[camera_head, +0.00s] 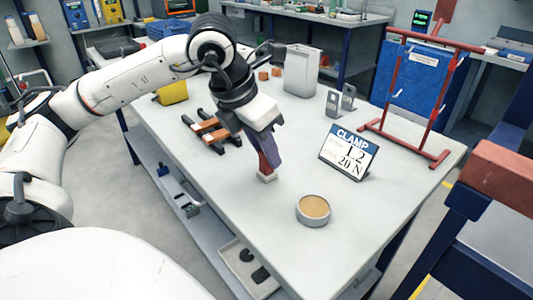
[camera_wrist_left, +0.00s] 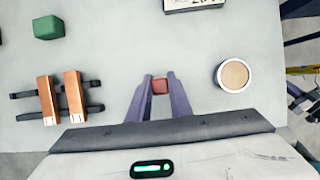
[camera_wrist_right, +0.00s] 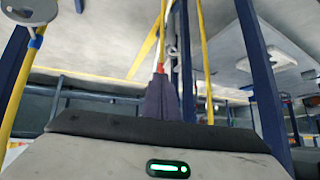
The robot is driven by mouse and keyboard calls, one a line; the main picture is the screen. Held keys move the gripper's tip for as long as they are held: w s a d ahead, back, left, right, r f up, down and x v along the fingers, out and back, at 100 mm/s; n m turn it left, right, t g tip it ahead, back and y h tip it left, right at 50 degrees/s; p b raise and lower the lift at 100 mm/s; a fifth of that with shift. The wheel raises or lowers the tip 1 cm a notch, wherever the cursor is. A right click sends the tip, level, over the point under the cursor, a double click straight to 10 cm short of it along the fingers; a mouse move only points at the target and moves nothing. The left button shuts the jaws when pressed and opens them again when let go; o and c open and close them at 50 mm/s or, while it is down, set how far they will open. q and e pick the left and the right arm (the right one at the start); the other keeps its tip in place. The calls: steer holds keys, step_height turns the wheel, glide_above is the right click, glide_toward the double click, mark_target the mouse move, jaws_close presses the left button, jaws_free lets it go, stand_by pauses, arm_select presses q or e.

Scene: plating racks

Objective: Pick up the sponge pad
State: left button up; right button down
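A small red block with a pale lower end (camera_head: 266,178) is under my left gripper (camera_head: 266,150), at the middle of the white table; it may be the sponge pad. In the left wrist view the red block (camera_wrist_left: 160,87) sits between the fingertips of my left gripper (camera_wrist_left: 160,80), which appear to touch it on both sides. I cannot tell whether its pale end touches the table. A round pale dish with a tan surface (camera_head: 314,207) stands to the right, apart from the gripper. My right gripper (camera_wrist_right: 162,88) is shut and empty, away from the table.
A CLAMP sign (camera_head: 348,154) stands behind the dish. Two orange bars (camera_head: 212,127) lie across black rails left of the gripper. A green block (camera_wrist_left: 47,27) shows in the left wrist view. A red frame (camera_head: 383,122) stands at the back right. The front of the table is clear.

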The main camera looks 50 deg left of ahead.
arm_select(q)
jaws_close()
